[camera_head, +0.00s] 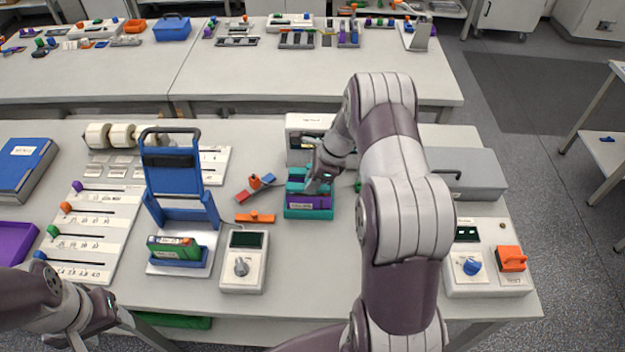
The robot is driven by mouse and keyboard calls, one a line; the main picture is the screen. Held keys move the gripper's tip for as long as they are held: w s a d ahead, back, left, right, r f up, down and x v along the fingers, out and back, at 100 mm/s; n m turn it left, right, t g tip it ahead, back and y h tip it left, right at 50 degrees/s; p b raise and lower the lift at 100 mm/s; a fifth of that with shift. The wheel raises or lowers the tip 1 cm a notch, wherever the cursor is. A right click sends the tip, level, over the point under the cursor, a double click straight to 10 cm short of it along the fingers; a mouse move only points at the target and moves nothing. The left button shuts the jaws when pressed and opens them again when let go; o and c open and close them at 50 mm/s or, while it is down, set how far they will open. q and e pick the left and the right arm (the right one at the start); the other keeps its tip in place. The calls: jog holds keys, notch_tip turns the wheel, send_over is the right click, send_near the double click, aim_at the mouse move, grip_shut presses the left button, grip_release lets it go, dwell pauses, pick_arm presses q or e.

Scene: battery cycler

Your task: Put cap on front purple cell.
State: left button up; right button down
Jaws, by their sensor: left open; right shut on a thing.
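A teal holder (308,214) stands on the table right of centre. A purple cell (309,202) with a pale label sits at its front. My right gripper (318,185) points down at the holder, just behind the label of the purple cell. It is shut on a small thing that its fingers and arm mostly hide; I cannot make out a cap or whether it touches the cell. My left gripper (112,315) is open at the lower left, by the table's front edge, well away from the holder.
An orange bar with a knob (255,217) and a red-and-blue tool (256,185) lie left of the holder. A blue stand (180,190), a green cell (174,247) and a dial meter (243,265) are further left. A white box (300,128) stands behind.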

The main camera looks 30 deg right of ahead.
jog(key=shift+f, duration=0.4)
dwell(0.4)
jog(key=shift+c, duration=2)
grip_release()
notch_tip(320, 180, up, 7)
jog(key=p, duration=0.6)
jog(key=shift+r, duration=0.1)
grip_shut()
